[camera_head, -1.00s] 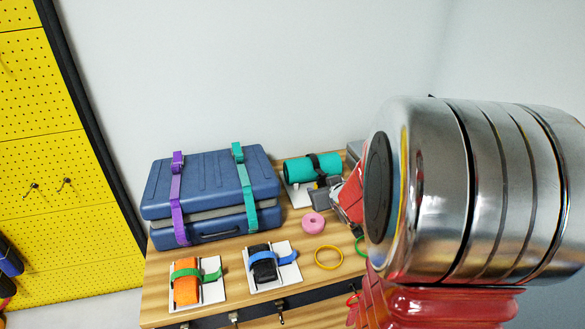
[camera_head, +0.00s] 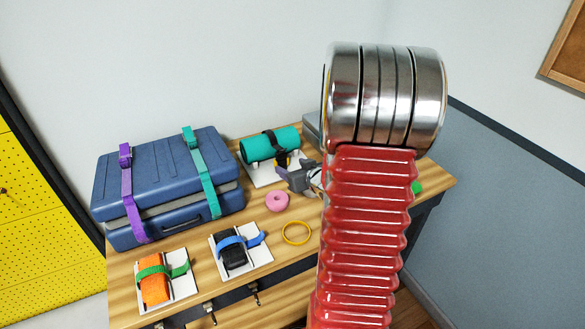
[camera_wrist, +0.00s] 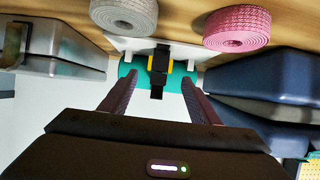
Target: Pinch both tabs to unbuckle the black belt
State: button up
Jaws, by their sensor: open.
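The black belt (camera_head: 269,140) wraps around a teal roll (camera_head: 258,147) on a white stand at the back of the bench. In the wrist view the belt (camera_wrist: 157,91) runs down the middle of the roll, with a black buckle (camera_wrist: 160,60) that shows a yellow tab on each side. My gripper (camera_wrist: 160,75) is open, its two dark fingers pointing at the buckle, one on either side. Nothing shows between the fingers but the belt and roll beyond. In the head view my gripper (camera_head: 287,172) is close in front of the roll; its fingertips are hard to make out.
A blue case (camera_head: 165,180) with purple and teal straps stands left of the roll. A pink roll (camera_head: 277,201) and a yellow ring (camera_head: 296,233) lie in front. A grey roll (camera_wrist: 124,14) is near the buckle. Strapped orange (camera_head: 154,284) and black (camera_head: 232,252) pieces sit at the front.

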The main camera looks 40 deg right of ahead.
aim_at(282, 162)
jog(key=shift+x, duration=5.1)
jog(key=shift+c, duration=0.7)
jog(key=c, duration=0.9)
jog(key=o, duration=0.9)
jog(key=v, duration=1.3)
jog(key=shift+s+a+r, duration=0.1)
jog(key=shift+s, duration=0.3)
